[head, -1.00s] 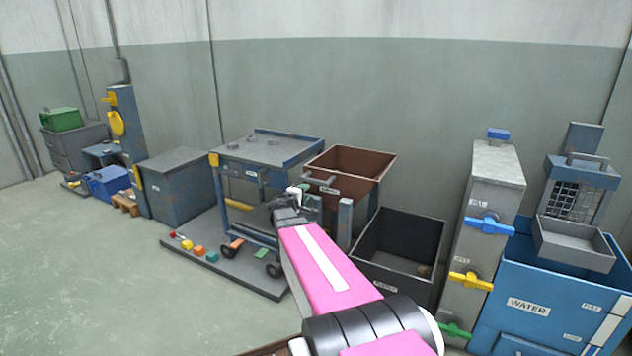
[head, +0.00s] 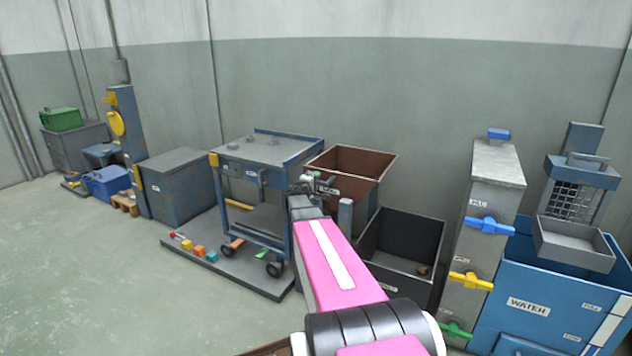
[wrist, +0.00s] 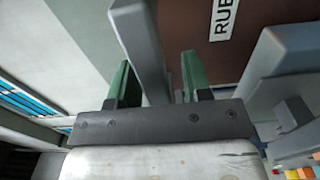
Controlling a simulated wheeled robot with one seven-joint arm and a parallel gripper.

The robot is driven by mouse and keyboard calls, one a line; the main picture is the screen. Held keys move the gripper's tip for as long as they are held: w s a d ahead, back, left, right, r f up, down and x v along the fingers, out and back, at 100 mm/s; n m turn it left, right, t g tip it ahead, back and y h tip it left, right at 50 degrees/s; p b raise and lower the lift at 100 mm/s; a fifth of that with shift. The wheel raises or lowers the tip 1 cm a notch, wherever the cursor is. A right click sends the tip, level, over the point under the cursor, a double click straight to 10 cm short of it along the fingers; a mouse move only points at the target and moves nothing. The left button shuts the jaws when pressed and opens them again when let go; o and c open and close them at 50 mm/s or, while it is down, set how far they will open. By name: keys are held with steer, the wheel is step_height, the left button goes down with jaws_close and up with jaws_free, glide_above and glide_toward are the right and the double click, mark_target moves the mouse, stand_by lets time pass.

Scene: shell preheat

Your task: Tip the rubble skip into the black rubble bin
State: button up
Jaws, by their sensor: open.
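The rubble skip (head: 350,160) is a rusty brown open-topped box, upright, behind my arm in the head view. Its brown wall with a partly visible "RUB" label shows in the wrist view (wrist: 185,35). The black rubble bin (head: 412,228) stands to its right and in front, open at the top, with a small brown lump inside. My gripper (head: 312,183) is at the front of the skip. In the wrist view its green fingers (wrist: 155,65) are open, with a grey bar (wrist: 140,40), apparently the skip's handle, between them. I cannot tell whether they touch it.
A blue wheeled cart (head: 268,150) stands left of the skip. A grey post (head: 345,222) rises near the skip's front. Right of the bin is a grey valve pillar (head: 495,180) with coloured handles, then a blue water tank (head: 530,290). The floor at left is clear.

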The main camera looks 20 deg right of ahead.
steer(key=shift+w+d, duration=0.15)
steer(key=shift+d, duration=0.05)
jaws_close()
steer(key=shift+r, duration=0.15)
